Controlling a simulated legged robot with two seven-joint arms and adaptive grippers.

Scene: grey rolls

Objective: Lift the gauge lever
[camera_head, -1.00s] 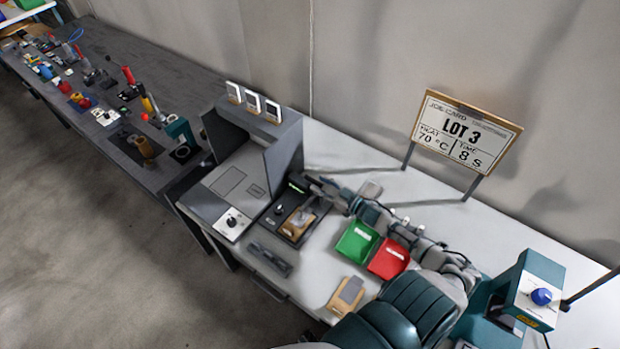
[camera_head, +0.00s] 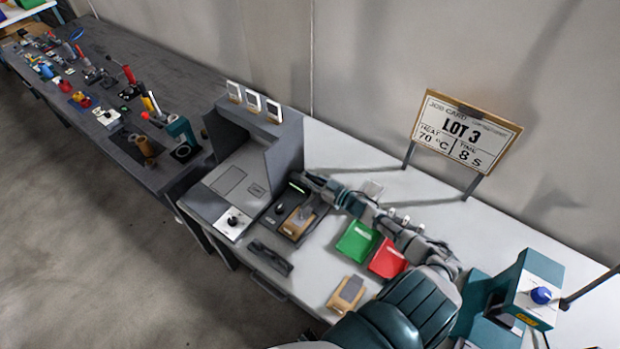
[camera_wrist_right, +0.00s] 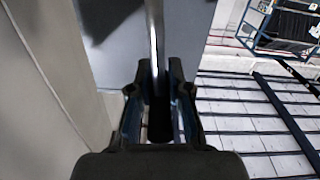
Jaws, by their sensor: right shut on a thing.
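The gauge (camera_head: 272,222) is a dark unit with a small green display, on the white bench right of the grey box. A wooden block with a grey piece (camera_head: 299,219) sits on it. My right arm reaches in from the lower right, and its gripper (camera_head: 311,179) is at the gauge's back edge. In the right wrist view my right gripper (camera_wrist_right: 155,82) is shut on the lever (camera_wrist_right: 154,35), which shows as a thin pale bar between the fingers. The lever's lower part is dark and partly hidden by the fingers. My left gripper is out of view.
A green tray (camera_head: 356,241) and a red tray (camera_head: 388,257) lie beneath and beside my right arm. A wooden block (camera_head: 346,294) lies in front. A sign reading LOT 3 (camera_head: 465,138) stands behind. A teal machine with a blue knob (camera_head: 541,295) stands at right.

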